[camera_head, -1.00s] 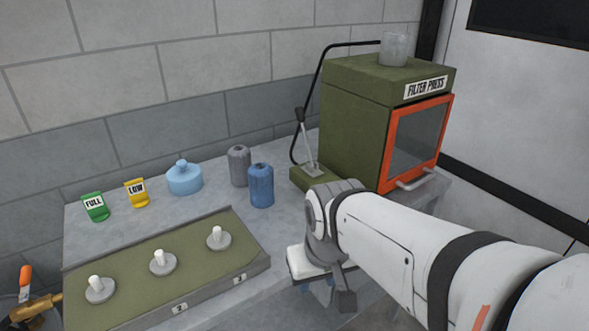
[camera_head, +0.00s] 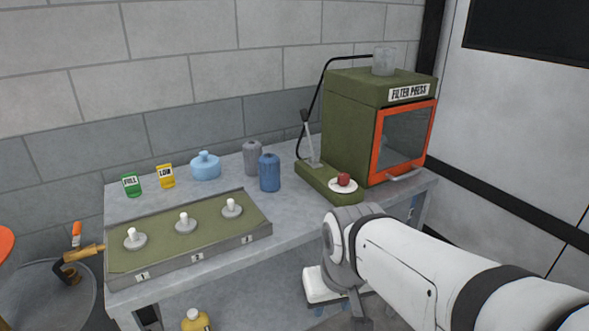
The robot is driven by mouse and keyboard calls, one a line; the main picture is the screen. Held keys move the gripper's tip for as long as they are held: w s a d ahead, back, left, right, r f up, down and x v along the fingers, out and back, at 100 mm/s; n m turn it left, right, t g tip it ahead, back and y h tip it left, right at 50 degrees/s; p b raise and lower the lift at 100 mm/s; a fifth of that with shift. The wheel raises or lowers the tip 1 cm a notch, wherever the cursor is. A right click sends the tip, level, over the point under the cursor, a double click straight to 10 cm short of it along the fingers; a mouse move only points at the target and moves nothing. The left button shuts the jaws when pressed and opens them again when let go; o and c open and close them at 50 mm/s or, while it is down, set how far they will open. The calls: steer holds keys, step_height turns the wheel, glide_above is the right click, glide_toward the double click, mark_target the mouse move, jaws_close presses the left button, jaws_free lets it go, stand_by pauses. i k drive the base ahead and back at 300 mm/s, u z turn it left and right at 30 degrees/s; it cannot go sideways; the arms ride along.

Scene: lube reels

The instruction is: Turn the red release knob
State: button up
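The red release knob (camera_head: 344,179) sits on a round white plate (camera_head: 334,187) on the low green base of the filter press (camera_head: 350,125). A grey lever (camera_head: 310,140) stands upright on the same base, behind and left of the knob. My white arm comes in from the lower right, and its bent joint is just below the knob in the picture, apart from it. My gripper cannot be made out; the arm's far end is hidden or out of the picture.
A yellow container (camera_head: 195,320) is below.

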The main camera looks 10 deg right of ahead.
mark_target(344, 179)
steer(key=z, duration=0.15)
steer(key=i, duration=0.9)
steer(key=u, duration=0.05)
